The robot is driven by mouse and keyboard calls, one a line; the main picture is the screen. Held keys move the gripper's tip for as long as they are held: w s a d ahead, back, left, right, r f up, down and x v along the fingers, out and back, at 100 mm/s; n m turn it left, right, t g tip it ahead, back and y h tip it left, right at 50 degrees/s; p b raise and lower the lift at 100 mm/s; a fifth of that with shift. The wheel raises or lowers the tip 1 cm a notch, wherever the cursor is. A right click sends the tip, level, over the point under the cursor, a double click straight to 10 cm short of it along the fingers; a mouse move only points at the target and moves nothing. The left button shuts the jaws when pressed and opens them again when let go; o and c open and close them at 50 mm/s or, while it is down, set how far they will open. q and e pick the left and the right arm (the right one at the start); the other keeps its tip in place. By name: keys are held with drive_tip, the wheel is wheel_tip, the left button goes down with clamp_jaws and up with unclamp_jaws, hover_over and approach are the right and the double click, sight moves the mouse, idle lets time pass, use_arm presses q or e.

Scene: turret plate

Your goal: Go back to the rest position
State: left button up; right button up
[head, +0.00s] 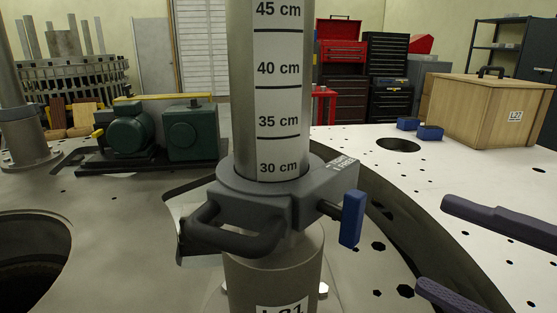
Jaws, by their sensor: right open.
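A grey metal post (275,98) with a centimetre scale stands upright in the middle of the head view. A dark grey clamp collar (243,201) with a loop handle sits around it, just below the 30 cm mark. A blue lever (352,219) sticks out on the collar's right side. My right gripper (432,243) enters at the right edge. Its two dark fingers are apart with nothing between them, and it is to the right of the blue lever, not touching it. My left gripper is not in view.
The turret plate (110,203) has a large round hole at lower left and a curved slot right of the post. A green motor and pump (190,132) stand at left. A wooden crate (490,112) and small blue blocks (429,132) are at right. Tool chests (388,60) stand behind.

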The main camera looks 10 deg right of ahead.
drive_tip(key=w+d+f+m+h, duration=0.1)
drive_tip(key=d+f+m+h, duration=0.35)
drive_tip(key=m+h, duration=0.75)
drive_tip(key=s+a+f+m+g+y+p, duration=0.1)
drive_tip(key=s+a+f+m+g, duration=0.1)
drive_tip(key=s+m+g, duration=0.4)
drive_tip(key=s+a+f+m+g+y, duration=0.1)
drive_tip(key=s+a+f+m+g, duration=0.15)
drive_tip(key=s+m+g, duration=0.35)
wheel_tip(320, 180, up, 38)
drive_tip(key=s+n+t+p, duration=0.1)
drive_tip(key=s+p, duration=0.1)
drive_tip(key=p, duration=3.6)
drive_tip(key=shift+s+f, duration=0.15)
drive_tip(key=shift+s, duration=0.2)
drive_tip(key=shift+f, duration=0.1)
